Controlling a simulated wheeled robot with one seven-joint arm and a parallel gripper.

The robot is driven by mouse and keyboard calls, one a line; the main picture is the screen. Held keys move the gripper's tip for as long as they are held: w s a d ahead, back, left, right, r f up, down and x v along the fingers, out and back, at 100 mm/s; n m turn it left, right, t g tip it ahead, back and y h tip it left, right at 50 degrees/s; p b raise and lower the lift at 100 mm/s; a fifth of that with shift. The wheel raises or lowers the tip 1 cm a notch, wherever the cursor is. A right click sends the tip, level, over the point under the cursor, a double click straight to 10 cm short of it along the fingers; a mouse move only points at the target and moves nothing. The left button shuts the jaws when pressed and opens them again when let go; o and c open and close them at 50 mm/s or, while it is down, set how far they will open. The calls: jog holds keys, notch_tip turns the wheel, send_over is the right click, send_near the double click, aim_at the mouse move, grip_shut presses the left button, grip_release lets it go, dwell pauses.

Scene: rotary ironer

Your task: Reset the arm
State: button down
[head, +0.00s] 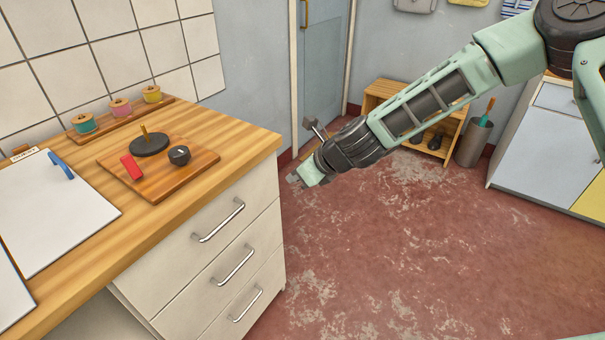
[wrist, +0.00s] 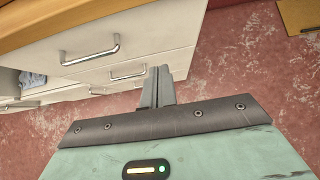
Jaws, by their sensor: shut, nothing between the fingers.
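My gripper (head: 300,178) is at the end of my pale green arm, which reaches in from the upper right in the head view. It hangs in the air over the red floor, just right of the drawer cabinet's corner. In the wrist view my gripper (wrist: 158,75) shows its two fingers together, with nothing between them. The white drawer cabinet (wrist: 140,40) with metal handles lies beyond the fingers. No contact between gripper and cabinet can be seen.
The wooden worktop (head: 225,130) holds a board (head: 190,172) with a red block, a black disc and a black knob, plus several spools behind. A wooden shelf (head: 385,90), a grey bin (head: 473,143) and a pale cabinet (head: 540,135) stand farther back. The middle floor is clear.

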jog(key=s+r+n+g+h, duration=0.15)
jog(key=s+r+n, duration=0.25)
jog(key=s+n, duration=0.5)
jog(key=s+r+n+g, duration=0.2)
jog(key=s+r+n, duration=0.1)
jog(key=s+n, duration=0.55)
jog(key=s+d+r+n+g+h, duration=0.1)
jog(key=s+d+r+n+h, duration=0.1)
jog(key=s+d+n, duration=0.4)
jog(key=s+d+r+n+h, duration=0.3)
jog(key=s+d+r+n, duration=0.1)
jog(key=s+d+n, duration=0.3)
jog(key=s+n, duration=0.2)
jog(key=s, duration=0.1)
jog(key=shift+r+g+p, duration=0.3)
jog(key=shift+g+p, duration=0.05)
jog(key=shift+d, duration=0.1)
